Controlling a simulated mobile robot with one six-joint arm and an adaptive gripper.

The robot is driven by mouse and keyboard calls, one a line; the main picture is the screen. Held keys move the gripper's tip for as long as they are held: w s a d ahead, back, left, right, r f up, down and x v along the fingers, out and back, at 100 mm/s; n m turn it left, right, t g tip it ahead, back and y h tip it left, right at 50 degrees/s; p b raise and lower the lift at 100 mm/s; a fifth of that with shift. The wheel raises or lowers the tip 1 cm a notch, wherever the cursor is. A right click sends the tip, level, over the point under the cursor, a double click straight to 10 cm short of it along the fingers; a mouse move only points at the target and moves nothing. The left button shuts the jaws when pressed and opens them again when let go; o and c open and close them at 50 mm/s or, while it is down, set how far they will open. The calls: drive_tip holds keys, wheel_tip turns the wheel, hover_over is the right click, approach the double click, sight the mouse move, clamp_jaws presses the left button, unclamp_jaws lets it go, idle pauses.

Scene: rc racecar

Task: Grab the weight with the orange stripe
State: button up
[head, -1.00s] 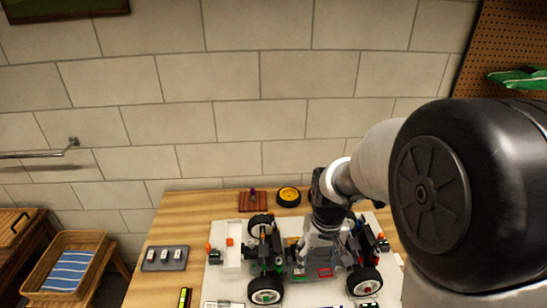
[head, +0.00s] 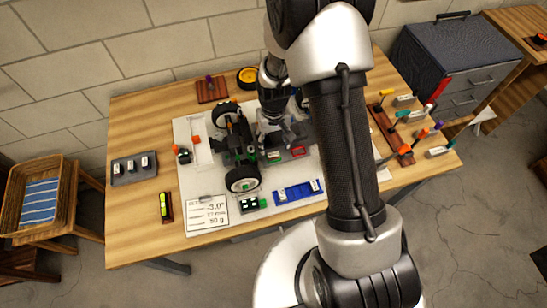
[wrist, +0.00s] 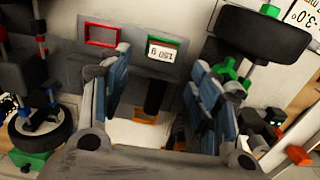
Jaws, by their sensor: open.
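My gripper (head: 283,128) is over the RC car (head: 236,150) on the table, partly hidden by my arm. In the wrist view my gripper (wrist: 158,108) is open, its blue-padded fingers apart with a dark post (wrist: 153,95) seen between them. A weight marked 150 g (wrist: 162,53) sits in a green-framed slot, beyond the fingers. A red-framed slot (wrist: 103,35) beside it looks empty. An orange edge (wrist: 144,120) shows low between the fingers; I cannot tell what it belongs to. Small weights stand in a grey tray (head: 119,179) at the left; no orange stripe can be made out.
A blue tray (head: 283,197) and a white card (head: 206,226) lie in front of the car. A yellow wheel (head: 247,76) lies behind. Screwdrivers stand in a wooden rack (head: 384,123) at the right. A tyre (wrist: 258,38) is close beside the right finger.

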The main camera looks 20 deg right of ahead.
sight(273, 153)
drive_tip(key=shift+a+f+b, duration=0.1)
drive_tip(key=shift+f+b, duration=0.95)
drive_tip(key=shift+f, duration=2.05)
drive_tip(key=shift+r, duration=0.1)
drive_tip(key=shift+c, duration=0.2)
drive_tip(key=c, duration=1.2)
